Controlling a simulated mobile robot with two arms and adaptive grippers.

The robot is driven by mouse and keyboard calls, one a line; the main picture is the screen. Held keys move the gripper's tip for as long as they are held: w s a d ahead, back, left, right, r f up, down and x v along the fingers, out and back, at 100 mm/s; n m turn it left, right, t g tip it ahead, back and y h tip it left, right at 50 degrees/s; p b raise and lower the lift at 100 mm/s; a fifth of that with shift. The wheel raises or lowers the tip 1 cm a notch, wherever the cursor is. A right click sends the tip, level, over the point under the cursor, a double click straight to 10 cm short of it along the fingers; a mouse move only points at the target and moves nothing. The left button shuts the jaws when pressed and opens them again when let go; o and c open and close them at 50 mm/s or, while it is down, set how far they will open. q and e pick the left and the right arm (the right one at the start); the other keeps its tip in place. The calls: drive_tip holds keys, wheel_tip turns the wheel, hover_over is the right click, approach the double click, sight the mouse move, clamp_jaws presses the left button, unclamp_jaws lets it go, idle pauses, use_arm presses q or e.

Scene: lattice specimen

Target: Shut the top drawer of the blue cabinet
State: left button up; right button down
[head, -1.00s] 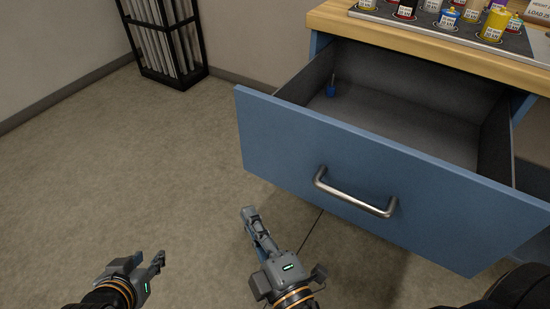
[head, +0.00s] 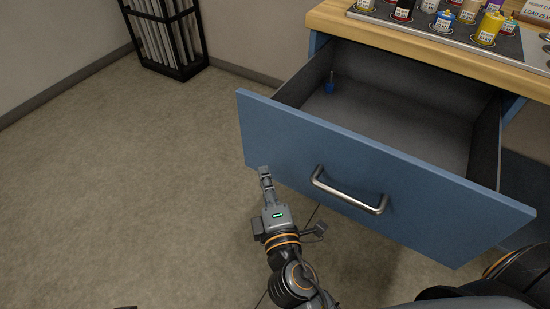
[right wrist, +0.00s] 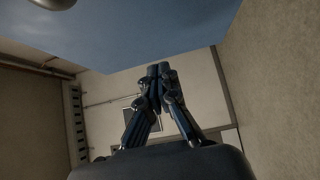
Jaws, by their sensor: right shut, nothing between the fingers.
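The blue cabinet's top drawer (head: 300,150) stands open, pulled well out from under the wooden top. A metal bar handle (head: 348,192) is on its front. A small blue item (head: 330,86) is inside near the back left. My right gripper (head: 265,172) is shut and empty, close to the lower edge of the drawer front, left of the handle. I cannot tell if it touches. In the right wrist view its fingertips (right wrist: 158,70) are together near the blue drawer front (right wrist: 150,30), and part of the handle (right wrist: 55,3) shows top left. My left gripper is out of view.
The wooden top (head: 420,50) holds a dark tray (head: 440,28) with several small bottles. A black rack (head: 165,35) stands by the back wall. The floor (head: 120,190) left of the drawer is clear.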

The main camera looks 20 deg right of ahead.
sight(272, 151)
drive_tip(key=w+d, duration=0.2)
drive_tip(key=shift+w+d+p, duration=0.3)
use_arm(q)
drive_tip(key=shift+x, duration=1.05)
use_arm(e)
drive_tip(key=shift+w+d, duration=0.2)
drive_tip(key=shift+d, duration=0.05)
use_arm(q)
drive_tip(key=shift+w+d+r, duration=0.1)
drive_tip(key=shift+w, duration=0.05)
